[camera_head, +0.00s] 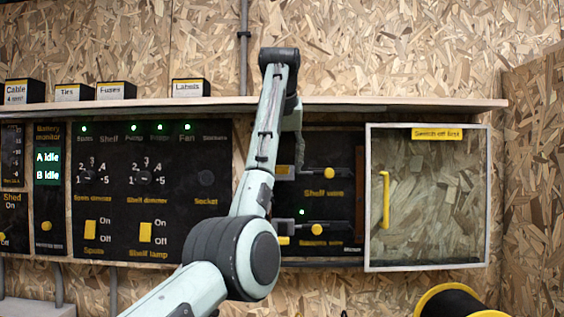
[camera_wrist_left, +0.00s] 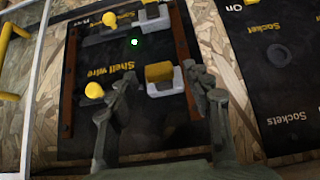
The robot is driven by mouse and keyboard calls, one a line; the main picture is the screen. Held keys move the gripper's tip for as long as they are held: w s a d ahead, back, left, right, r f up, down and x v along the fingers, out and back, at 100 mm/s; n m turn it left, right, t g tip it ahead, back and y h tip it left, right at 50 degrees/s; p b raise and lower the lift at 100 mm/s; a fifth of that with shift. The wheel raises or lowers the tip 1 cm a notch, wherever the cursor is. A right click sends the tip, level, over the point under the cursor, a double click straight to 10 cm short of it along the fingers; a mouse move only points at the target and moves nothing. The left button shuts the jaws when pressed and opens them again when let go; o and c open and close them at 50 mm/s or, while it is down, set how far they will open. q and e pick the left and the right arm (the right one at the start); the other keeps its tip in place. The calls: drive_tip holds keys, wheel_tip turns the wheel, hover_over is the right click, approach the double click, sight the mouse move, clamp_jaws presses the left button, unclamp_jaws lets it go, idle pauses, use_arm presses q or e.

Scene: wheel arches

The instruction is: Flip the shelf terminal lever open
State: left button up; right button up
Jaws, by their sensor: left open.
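The upper terminal, labelled "Shelf wire", is a grey clamp with a yellow block-shaped lever (camera_wrist_left: 159,72), partly behind my arm in the head view (camera_head: 283,170). A round yellow knob (camera_wrist_left: 94,90) sits beside it on the same black panel; it also shows in the head view (camera_head: 329,173). My left gripper (camera_wrist_left: 163,84) is open and empty, its two fingers on either side of the terminal in the wrist view. I cannot tell whether they touch it. In the head view my left gripper (camera_head: 298,158) is mostly hidden by my arm. My right gripper is not in view.
A lower similar terminal has its own yellow knob (camera_head: 317,229) and a lit green lamp (camera_head: 302,212). A glazed door (camera_head: 430,200) with a yellow handle (camera_head: 385,199) is at the right. A shelf (camera_head: 400,104) runs above. A switch panel (camera_head: 190,215) is at the left.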

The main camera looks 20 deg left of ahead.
use_arm(q)
drive_tip(key=v, duration=1.2)
idle(0.3)
